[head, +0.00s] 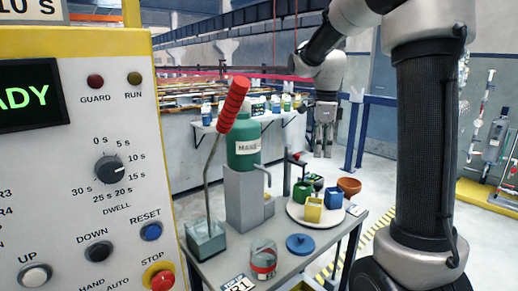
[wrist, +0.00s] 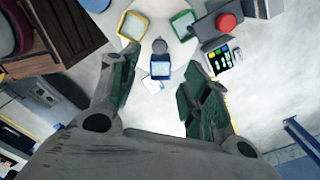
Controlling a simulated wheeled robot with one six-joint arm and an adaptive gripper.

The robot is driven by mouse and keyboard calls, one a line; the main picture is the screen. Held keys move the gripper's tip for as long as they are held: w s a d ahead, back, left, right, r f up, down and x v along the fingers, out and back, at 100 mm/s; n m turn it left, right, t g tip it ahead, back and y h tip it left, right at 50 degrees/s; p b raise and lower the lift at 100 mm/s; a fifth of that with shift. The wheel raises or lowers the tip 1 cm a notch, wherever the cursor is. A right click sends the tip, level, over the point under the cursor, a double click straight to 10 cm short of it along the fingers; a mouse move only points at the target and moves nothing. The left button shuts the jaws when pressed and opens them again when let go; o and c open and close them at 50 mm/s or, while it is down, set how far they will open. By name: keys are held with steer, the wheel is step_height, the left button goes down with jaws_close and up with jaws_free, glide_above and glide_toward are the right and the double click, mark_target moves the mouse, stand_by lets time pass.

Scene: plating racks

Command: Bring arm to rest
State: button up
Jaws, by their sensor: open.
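My arm reaches from the right side of the head view, and my gripper (head: 324,145) hangs with its fingers pointing down, behind and above the small table. In the wrist view my gripper (wrist: 160,84) has its two green-padded fingers spread apart, with nothing held between them. Beyond the fingers, the wrist view shows a blue-rimmed container (wrist: 160,70), a yellow-rimmed one (wrist: 133,25) and a green-rimmed one (wrist: 183,22) by a pale round surface. The gripper looks clear of them all.
The grey table (head: 222,262) holds a green bottle (head: 246,148) on a stand, a red-handled lever (head: 234,104), a glass jar (head: 263,258), a blue lid (head: 300,244) and a round tray (head: 296,212) of small containers. A control panel (head: 75,160) fills the left. Floor shows at right.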

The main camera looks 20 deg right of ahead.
steer(key=s+a+n+t, duration=0.2)
steer(key=s+n, duration=0.9)
steer(key=s, duration=0.1)
steer(key=s+a+n+t, duration=0.2)
steer(key=s+n, duration=0.9)
steer(key=n, duration=0.1)
steer(key=shift+s+a+r, duration=0.2)
steer(key=shift+s+a, duration=0.15)
